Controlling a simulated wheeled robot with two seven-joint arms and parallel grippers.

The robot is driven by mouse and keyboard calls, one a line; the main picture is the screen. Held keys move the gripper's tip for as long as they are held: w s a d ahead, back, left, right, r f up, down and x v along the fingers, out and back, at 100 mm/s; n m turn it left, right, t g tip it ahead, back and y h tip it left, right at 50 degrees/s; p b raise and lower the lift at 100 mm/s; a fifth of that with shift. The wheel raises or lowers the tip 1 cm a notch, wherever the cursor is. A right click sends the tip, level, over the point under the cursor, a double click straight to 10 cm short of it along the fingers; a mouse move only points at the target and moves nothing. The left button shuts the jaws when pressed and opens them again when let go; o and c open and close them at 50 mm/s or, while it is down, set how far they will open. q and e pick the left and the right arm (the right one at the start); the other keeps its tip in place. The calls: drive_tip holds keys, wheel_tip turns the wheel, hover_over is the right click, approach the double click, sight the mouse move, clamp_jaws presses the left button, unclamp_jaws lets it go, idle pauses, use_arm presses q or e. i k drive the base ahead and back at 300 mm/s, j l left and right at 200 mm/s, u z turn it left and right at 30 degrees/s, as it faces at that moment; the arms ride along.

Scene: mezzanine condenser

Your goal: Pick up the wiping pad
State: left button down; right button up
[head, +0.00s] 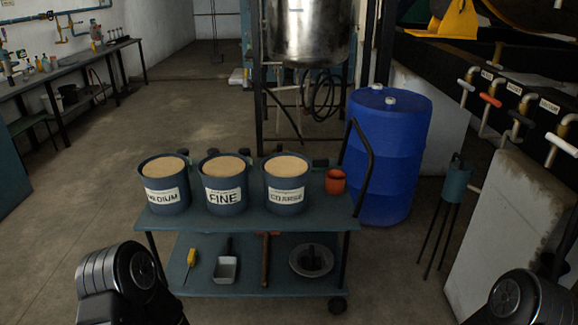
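I cannot pick out a wiping pad anywhere in the head view. A few small dark items, one of them a greenish block (320,163), sit along the back edge of the cart's top shelf, partly hidden by the tubs, and I cannot tell what they are. Parts of my two arms show at the bottom left and bottom right corners, in front of the cart. Neither gripper is in view.
A blue-grey cart (250,232) holds tubs labelled MEDIUM (165,197), FINE (223,197) and COARSE (285,195), plus an orange cup (335,182). Its lower shelf holds a scoop (226,268) and a bowl (311,262). A blue drum (386,150) stands behind right. Floor at left is clear.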

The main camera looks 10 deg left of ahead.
sight(319, 164)
drive_tip(key=z, duration=1.8)
drive_tip(key=u, duration=1.8)
drive_tip(key=i+j+u, duration=0.3)
drive_tip(key=j+u, duration=0.15)
drive_tip(key=i+j+u, duration=0.65)
drive_tip(key=i+u, duration=0.25)
drive_tip(key=i+j+u, duration=0.25)
drive_tip(key=i+u, duration=0.15)
drive_tip(key=i+j+u, duration=0.15)
drive_tip(key=i+u, duration=0.7)
drive_tip(key=i+l, duration=0.05)
